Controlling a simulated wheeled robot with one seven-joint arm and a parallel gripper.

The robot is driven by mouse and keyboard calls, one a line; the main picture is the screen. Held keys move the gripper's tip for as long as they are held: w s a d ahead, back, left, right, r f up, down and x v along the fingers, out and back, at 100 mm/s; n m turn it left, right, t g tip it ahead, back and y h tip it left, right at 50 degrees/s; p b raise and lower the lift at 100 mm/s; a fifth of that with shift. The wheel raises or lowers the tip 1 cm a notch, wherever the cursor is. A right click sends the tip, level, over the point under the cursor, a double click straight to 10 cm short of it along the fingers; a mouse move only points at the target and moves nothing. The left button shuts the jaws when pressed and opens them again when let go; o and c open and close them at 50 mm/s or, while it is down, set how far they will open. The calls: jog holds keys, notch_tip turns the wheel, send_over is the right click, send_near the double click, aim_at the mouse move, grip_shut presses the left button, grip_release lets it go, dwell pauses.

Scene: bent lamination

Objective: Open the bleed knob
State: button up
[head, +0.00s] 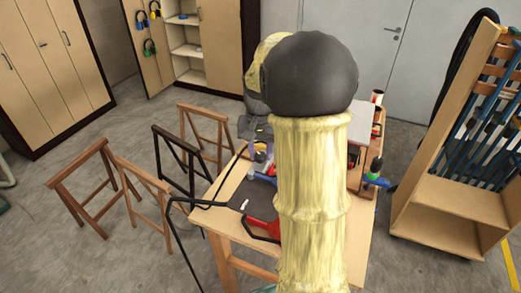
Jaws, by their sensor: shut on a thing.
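I cannot make out the bleed knob in the head view. My own arm, in a yellow sleeve with a dark rounded joint, fills the middle of the picture and hides much of the workbench (226,222). My gripper is not visible. A dark mat (262,203) lies on the bench top with a small white piece (245,204) on it. A red object (262,229) lies at the front, partly behind my arm. A black hose or cable (195,202) runs off the bench's left side.
Wooden trestles (100,165) and a black trestle (180,160) stand left of the bench. A wooden clamp rack (435,235) stands at right. A green and blue object (376,172) sits at the bench's right edge. Cabinets (50,70) line the back left. Floor at front left is clear.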

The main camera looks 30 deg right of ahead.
aim_at(261, 154)
jog(key=n, duration=0.5)
jog(key=shift+r, duration=0.15)
dwell(0.3)
jog(key=o, duration=1)
jog(key=shift+c, duration=0.2)
notch_tip(261, 154, up, 17)
jog(key=b, duration=0.2)
jog(key=shift+r, duration=0.15)
